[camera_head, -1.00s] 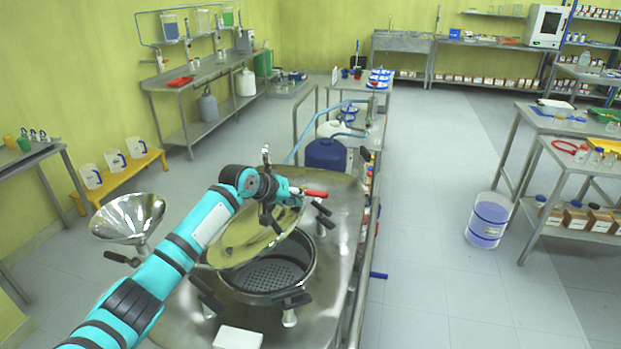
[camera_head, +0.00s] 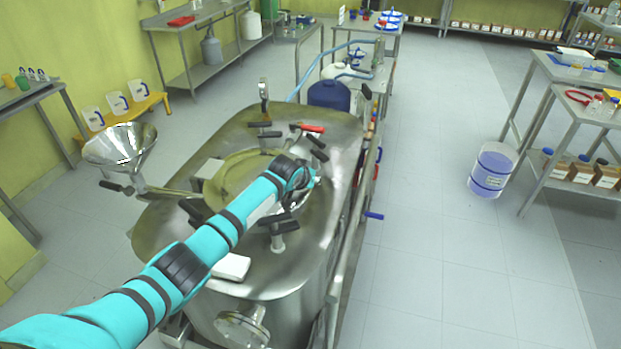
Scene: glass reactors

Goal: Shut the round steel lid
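The round steel lid (camera_head: 232,183) lies about flat over the opening in the top of the steel reactor (camera_head: 165,225). The dark perforated inside of the opening does not show. Whether the lid sits fully on its rim I cannot tell. My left arm crosses over the lid from the lower left. My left gripper (camera_head: 309,181) is at the lid's right side, low over it. My own wrist hides most of the fingers, so their opening and any contact are unclear. My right gripper is not in view.
Clamps with black handles, such as one at the front (camera_head: 279,226), stand around the lid. A red handle (camera_head: 312,128) is behind it. A steel funnel (camera_head: 121,146) stands at the left. A white block (camera_head: 232,267) lies on the reactor's front. The floor at right is clear near a bucket (camera_head: 492,170).

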